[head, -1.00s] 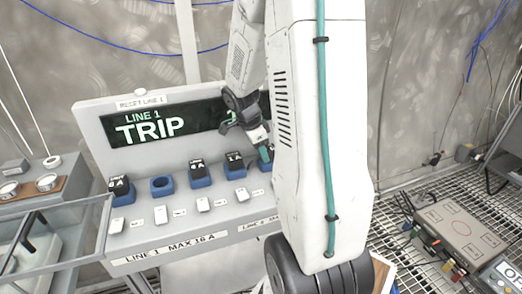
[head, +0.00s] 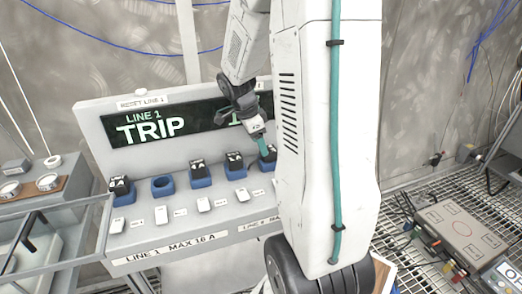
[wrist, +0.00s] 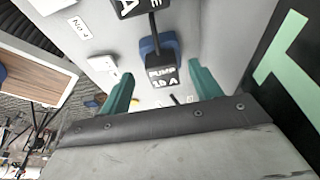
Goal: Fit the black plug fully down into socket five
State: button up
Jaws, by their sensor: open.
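The black plug (wrist: 161,77), labelled "PUMP 10 A", is at a blue socket (wrist: 149,46), between my green fingers in the wrist view. My gripper (wrist: 162,88) is open, with a finger on each side of the plug and visible gaps. In the head view my gripper (head: 266,158) is over the rightmost visible blue socket (head: 266,167), partly hidden by my arm. A black plug top (head: 271,152) shows there. I cannot tell how deep the plug sits.
The sloping panel holds other blue sockets. The second one (head: 162,186) is empty, and black plugs stand in the first (head: 121,190), third (head: 199,174) and fourth (head: 234,166). White switches (head: 203,205) line the front. The display (head: 180,122) reads "LINE 1 TRIP".

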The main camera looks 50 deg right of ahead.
jog(key=s+a+r+n, duration=0.1)
jog(key=a+r+n, duration=0.4)
jog(key=a+r, duration=0.55)
jog(key=s+a+r+n+t+y, duration=0.2)
jog(key=s+a+n, duration=1.2)
jog(key=a+n, duration=0.3)
jog(key=shift+s+a+r+n+t+y, duration=0.3)
jog(key=shift+r+n+t+y, duration=0.1)
jog(key=shift+n, duration=0.8)
